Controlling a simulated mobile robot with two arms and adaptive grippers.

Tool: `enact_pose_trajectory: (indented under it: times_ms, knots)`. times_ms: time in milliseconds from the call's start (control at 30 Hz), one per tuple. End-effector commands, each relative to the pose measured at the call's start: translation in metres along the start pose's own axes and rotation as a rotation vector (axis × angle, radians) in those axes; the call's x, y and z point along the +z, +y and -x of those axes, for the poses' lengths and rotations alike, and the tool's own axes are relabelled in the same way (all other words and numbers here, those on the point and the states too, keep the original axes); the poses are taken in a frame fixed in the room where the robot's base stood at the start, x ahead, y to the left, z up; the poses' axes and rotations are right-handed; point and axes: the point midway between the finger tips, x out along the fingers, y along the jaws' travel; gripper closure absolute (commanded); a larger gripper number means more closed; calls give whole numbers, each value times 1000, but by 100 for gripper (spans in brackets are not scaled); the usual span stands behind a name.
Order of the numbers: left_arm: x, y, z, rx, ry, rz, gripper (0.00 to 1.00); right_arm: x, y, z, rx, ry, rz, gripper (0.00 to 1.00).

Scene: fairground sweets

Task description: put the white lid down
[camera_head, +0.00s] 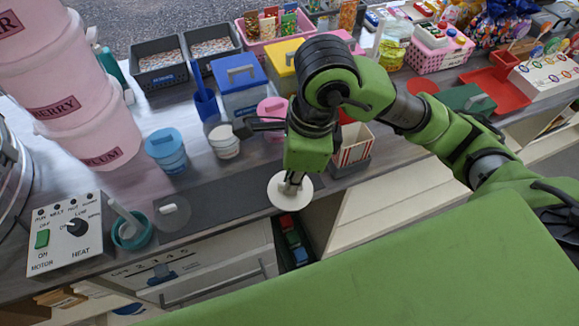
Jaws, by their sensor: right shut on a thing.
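My right gripper (291,181) points down and is shut on the white lid (277,196), a round flat disc. The lid appears at the front edge of the counter, at the right end of the dark mat (225,197); I cannot tell its height above the surface. My left gripper is not in view.
A grey round lid (172,213) lies at the mat's left. A white tub (224,141), a blue tub (166,150) and a striped box (353,146) stand behind the mat. A control box (68,232) stands at left. The mat's middle is clear.

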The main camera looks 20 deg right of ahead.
Motion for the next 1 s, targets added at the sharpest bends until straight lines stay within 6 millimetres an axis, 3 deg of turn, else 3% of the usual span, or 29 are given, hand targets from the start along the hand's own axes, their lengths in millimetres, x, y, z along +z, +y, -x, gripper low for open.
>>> enact_pose_trajectory:
  times_ms: [200,400,667,800,1000]
  knots:
    - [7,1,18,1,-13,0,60,4,-52,-25,5,4,-5,100]
    - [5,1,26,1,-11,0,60,3,-80,-62,4,3,-2,100]
    - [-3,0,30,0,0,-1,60,3,-96,-82,2,2,0,100]
    - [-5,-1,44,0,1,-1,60,0,-95,-100,5,2,0,100]
    - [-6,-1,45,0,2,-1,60,-1,-96,-112,0,0,2,100]
